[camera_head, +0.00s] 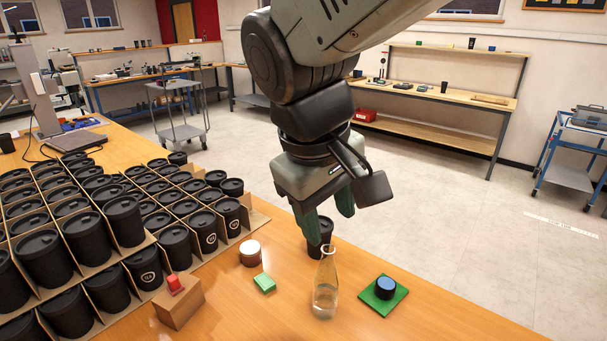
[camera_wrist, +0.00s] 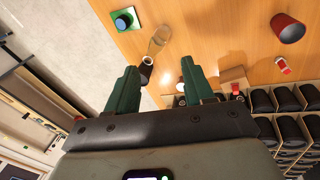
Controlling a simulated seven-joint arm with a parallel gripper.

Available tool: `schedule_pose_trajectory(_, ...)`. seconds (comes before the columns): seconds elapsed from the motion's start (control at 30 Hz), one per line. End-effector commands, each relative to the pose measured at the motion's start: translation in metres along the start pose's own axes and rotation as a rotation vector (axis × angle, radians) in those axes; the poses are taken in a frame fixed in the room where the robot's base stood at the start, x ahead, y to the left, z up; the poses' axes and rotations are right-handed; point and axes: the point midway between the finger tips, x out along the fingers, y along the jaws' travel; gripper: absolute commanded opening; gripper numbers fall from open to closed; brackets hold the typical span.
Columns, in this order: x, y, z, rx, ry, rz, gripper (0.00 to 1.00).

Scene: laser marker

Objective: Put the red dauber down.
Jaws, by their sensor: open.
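My gripper (camera_head: 328,225) is open above the table, with its green fingers apart. In the wrist view my gripper (camera_wrist: 156,66) shows nothing held between the fingers. A small red piece (camera_head: 175,283) sits on a wooden block (camera_head: 180,308) at the front left, well away from the fingers. The wrist view shows a red cup-like thing with a dark end (camera_wrist: 288,27) and a small red and white piece (camera_wrist: 282,66) on the table. I cannot tell which of these red things is the dauber.
A black cup (camera_head: 319,239) stands under my gripper, with a glass flask (camera_head: 326,290) in front. A white-topped jar (camera_head: 250,252) and green block (camera_head: 264,283) are to the left. A blue-topped black pot (camera_head: 386,286) sits on a green mat (camera_head: 398,301). Boxed black cups (camera_head: 122,221) fill the left.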

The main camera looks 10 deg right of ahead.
Motion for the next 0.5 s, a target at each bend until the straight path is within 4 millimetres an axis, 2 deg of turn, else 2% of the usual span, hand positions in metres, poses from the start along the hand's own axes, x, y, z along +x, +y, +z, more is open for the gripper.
schedule_pose_trajectory(0.03, -0.011, 0.007, 0.020, 0.108, 0.055, -0.023, 0.52)
schedule_pose_trajectory(0.2, -0.031, 0.008, 0.064, 0.383, 0.205, -0.079, 0.52)
schedule_pose_trajectory(0.33, -0.038, 0.005, 0.082, 0.507, 0.282, -0.096, 0.52)
schedule_pose_trajectory(0.5, -0.041, 0.002, 0.088, 0.566, 0.319, -0.103, 0.52)
